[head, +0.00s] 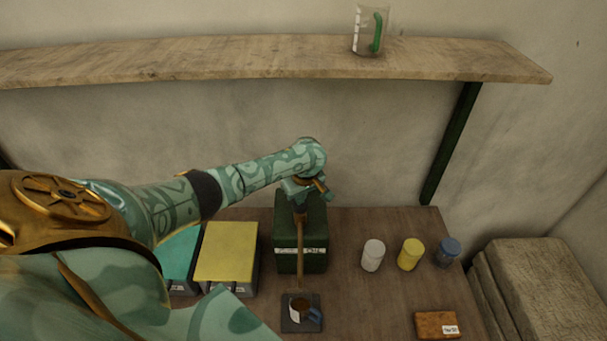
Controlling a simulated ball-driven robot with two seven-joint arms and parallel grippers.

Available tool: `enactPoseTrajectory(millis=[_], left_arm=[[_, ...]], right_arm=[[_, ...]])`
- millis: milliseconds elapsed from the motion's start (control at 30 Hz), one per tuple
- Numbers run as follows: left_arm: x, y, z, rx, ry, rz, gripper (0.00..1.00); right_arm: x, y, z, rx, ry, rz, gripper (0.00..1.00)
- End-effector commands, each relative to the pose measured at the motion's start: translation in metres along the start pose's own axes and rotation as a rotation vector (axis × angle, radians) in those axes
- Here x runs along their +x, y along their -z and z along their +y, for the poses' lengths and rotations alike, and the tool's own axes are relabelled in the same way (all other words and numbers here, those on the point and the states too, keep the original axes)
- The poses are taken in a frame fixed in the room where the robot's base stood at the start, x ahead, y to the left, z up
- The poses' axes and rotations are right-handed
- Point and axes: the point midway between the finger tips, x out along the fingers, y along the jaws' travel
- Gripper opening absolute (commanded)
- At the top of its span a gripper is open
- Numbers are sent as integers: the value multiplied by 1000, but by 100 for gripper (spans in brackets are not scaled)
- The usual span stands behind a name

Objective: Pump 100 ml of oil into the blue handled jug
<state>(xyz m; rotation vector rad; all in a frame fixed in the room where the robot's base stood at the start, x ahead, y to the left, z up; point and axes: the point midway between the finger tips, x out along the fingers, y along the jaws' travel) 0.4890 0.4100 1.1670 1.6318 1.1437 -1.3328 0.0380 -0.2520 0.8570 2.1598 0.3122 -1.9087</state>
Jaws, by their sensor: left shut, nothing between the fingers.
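The blue handled jug (295,309) stands on a small dark square pad (287,324) at the table's front. Its handle points right, and brown liquid shows inside; I cannot read the level. Behind it is a dark green oil container (315,232) with a white label. A thin brass spout (300,250) runs from the container's top toward the jug, ending above or at its mouth. My left gripper (301,192) is shut and empty, over the container's top at the pump head; its fingertips are small and partly hidden, so contact is unclear. My right gripper is out of view.
A clear jug with a green handle (366,30) stands on the wall shelf (200,62). White (373,255), yellow (411,254) and blue-grey (447,253) jars stand right of the container. A brown block (437,325) lies front right. Yellow (226,252) and teal (182,254) topped boxes stand left.

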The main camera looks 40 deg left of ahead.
Motion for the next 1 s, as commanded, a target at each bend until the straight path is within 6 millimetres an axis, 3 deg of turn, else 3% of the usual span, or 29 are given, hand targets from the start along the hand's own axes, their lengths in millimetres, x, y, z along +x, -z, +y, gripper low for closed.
enactPoseTrajectory(millis=[400, 700, 1000], left_arm=[[-26, 4, -1, 1, 3, -2, 0], [-44, 8, 0, 1, 1, -1, 0], [-47, 9, 0, 0, 1, -1, 0]], right_arm=[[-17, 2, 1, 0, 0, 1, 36], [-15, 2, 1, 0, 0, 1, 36], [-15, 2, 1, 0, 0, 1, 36]])
